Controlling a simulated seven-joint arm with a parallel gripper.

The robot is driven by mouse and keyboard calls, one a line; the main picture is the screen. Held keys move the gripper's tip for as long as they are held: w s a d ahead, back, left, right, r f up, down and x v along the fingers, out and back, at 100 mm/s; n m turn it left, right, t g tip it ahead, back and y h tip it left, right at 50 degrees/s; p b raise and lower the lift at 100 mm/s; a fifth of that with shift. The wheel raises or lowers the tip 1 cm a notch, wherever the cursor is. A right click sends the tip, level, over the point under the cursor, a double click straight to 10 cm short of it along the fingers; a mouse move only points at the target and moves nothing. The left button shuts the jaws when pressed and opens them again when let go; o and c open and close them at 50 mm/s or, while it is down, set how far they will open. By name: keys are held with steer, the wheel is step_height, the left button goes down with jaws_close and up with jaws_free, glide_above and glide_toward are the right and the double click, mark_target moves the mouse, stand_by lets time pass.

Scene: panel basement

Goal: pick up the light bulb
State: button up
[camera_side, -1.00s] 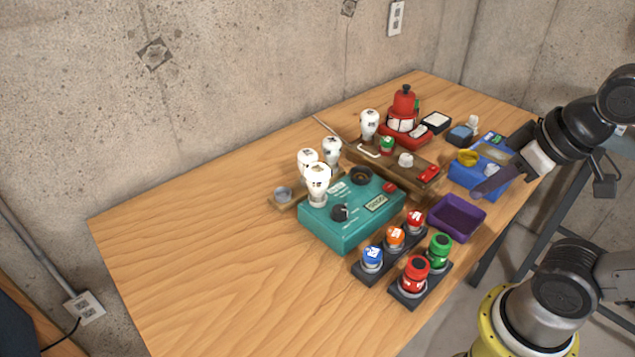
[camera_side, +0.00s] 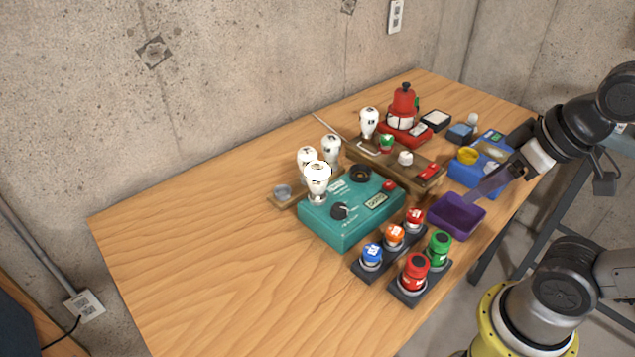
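Several white light bulbs with dark printed marks stand upright. One bulb (camera_side: 317,179) is on the left end of the teal box (camera_side: 345,232). Two more, a bulb (camera_side: 307,158) and a bulb (camera_side: 331,147), stand just behind it by a small wooden holder (camera_side: 283,203). Another bulb (camera_side: 369,121) stands at the back end of the brown wooden panel (camera_side: 432,184). My gripper (camera_side: 475,196) is at the right, its long grey fingers pointing down-left above the purple tray, apart from these bulbs. The fingers overlap from this side, so their gap is hidden. I see nothing held.
The purple tray (camera_side: 457,216) and blue box (camera_side: 470,181) lie near my gripper. Red, orange, blue and green buttons (camera_side: 416,267) stand in front of the teal box. A red device (camera_side: 403,110) stands behind the panel. The table's left side is clear.

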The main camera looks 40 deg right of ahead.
steer(key=o, duration=0.5)
steer(key=shift+o, duration=0.2)
